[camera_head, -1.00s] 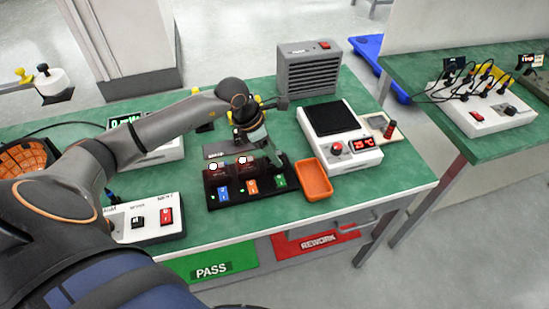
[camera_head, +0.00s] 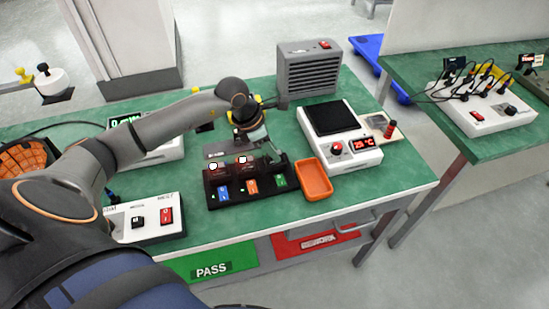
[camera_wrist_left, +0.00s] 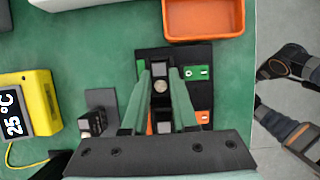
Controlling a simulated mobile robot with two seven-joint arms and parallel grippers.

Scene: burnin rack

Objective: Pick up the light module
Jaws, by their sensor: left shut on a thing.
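A black rack (camera_head: 235,200) on the green bench holds modules in a row with blue, orange and green switch plates. Two dark red modules with lit white spots, one at the left (camera_head: 215,172) and one in the middle (camera_head: 244,167), stand in it. My left gripper (camera_head: 278,158) is low over the right-hand, green-plate position. In the left wrist view its fingers (camera_wrist_left: 161,78) straddle a dark module with a round silvery top (camera_wrist_left: 160,87), and the gripper is shut on it. This light module is mostly hidden by the gripper in the head view. The right gripper does not show.
An orange tray (camera_head: 314,180) sits close to the right of the rack. A white device with a red readout (camera_head: 352,153) and a grey heater-like box (camera_head: 310,70) stand behind. A white switch box (camera_head: 145,219) is at left. PASS (camera_head: 211,270) and REWORK (camera_head: 318,241) bins sit below the bench edge.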

